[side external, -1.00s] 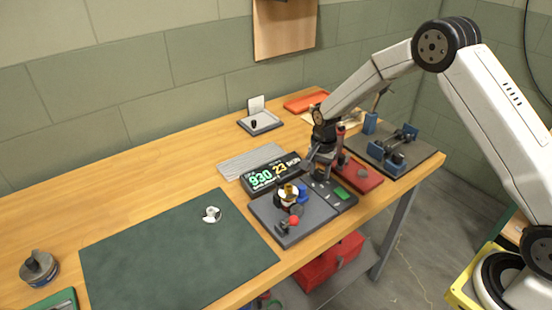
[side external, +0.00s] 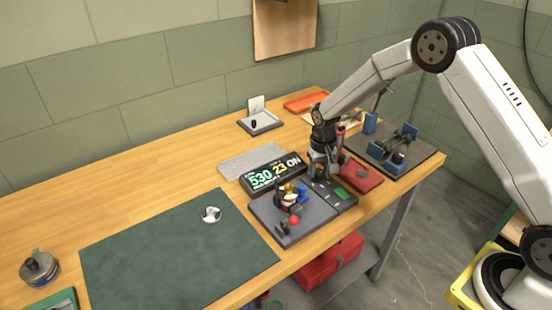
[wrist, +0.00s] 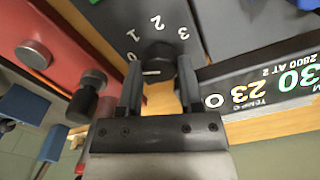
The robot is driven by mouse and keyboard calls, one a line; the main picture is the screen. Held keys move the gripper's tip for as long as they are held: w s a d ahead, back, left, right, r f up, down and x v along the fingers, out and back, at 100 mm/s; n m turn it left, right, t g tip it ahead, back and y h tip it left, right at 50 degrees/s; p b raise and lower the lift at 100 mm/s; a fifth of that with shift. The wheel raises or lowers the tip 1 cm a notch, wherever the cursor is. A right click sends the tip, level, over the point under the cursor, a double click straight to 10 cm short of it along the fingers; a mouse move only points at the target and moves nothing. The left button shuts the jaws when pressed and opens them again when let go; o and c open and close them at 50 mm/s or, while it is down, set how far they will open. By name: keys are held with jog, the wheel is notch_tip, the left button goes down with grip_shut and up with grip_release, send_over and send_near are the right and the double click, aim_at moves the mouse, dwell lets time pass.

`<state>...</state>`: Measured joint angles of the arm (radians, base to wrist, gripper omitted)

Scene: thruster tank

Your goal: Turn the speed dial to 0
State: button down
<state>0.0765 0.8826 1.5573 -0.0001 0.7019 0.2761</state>
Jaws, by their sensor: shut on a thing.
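The dark speed dial (wrist: 158,64) is in the wrist view between my fingertips, with white numerals 0 to 3 around it on the grey panel. A white line on the dial points left, on the side of the 0. My gripper (wrist: 158,80) is shut on the dial. In the side view my gripper (side external: 318,172) hides the dial at the far end of the control panel (side external: 340,200). The display (side external: 273,176) reads 530, 23 and ON.
The thruster rig (side external: 290,200) with a red ball stands on a grey plate beside the panel. A red box (side external: 362,174) and blue clamps on a dark board (side external: 428,160) lie right of my gripper. A green mat (side external: 170,255) lies left.

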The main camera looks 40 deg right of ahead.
aim_at(319, 172)
jog(key=shift+r+n, duration=0.1)
jog(key=shift+n, duration=0.4)
jog(key=shift+c, duration=1.3)
grip_release()
jog(key=shift+r, duration=3.9)
